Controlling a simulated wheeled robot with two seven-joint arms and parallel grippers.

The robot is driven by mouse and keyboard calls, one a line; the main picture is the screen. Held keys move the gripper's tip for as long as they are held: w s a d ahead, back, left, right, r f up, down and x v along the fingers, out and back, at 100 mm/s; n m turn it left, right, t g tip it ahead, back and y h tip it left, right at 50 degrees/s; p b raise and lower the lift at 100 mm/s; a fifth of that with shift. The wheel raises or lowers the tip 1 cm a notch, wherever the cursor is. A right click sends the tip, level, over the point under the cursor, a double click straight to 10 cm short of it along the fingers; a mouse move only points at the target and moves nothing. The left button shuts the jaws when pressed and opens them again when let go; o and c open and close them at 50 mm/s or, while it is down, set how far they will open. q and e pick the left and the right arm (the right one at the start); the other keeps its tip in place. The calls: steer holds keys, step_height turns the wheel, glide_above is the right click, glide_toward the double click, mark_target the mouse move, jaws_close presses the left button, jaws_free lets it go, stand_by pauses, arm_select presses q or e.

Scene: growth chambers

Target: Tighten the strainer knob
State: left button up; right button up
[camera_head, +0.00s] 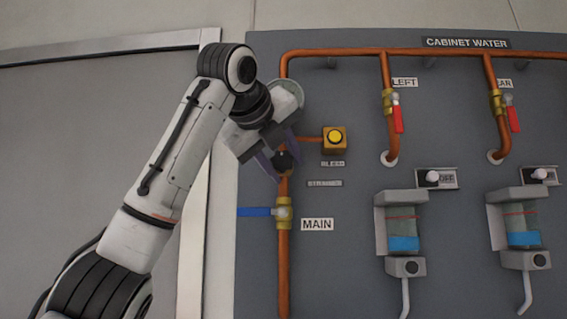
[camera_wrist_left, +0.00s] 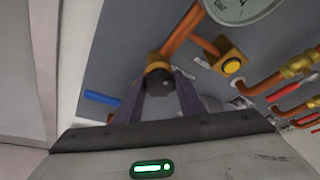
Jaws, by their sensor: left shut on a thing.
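The strainer knob (camera_head: 284,161) is black and sits on the vertical copper pipe, just left of the "STRAINER" label (camera_head: 325,183). My left gripper (camera_head: 277,164) reaches it from the upper left, with one finger on each side, and is shut on it. In the left wrist view the dark knob (camera_wrist_left: 159,83) lies between the two purple-grey fingers (camera_wrist_left: 160,95), in front of a brass-coloured fitting (camera_wrist_left: 157,65). The fingers hide part of the knob's sides. My right gripper is in neither view.
Below is the MAIN valve (camera_head: 284,213) with its blue handle (camera_head: 256,212) pointing left. The yellow bleed button (camera_head: 335,138) is close on the right. A round gauge (camera_wrist_left: 240,8) is partly behind my wrist in the head view. Red-handled valves (camera_head: 397,114) stand farther right.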

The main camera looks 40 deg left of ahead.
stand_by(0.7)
arm_select(q)
steer(key=o, duration=1)
steer(key=shift+o, duration=0.2)
steer(key=shift+s, duration=0.1)
steer(key=b+v, duration=0.1)
steer(key=v, duration=0.9)
steer(key=shift+d, duration=0.2)
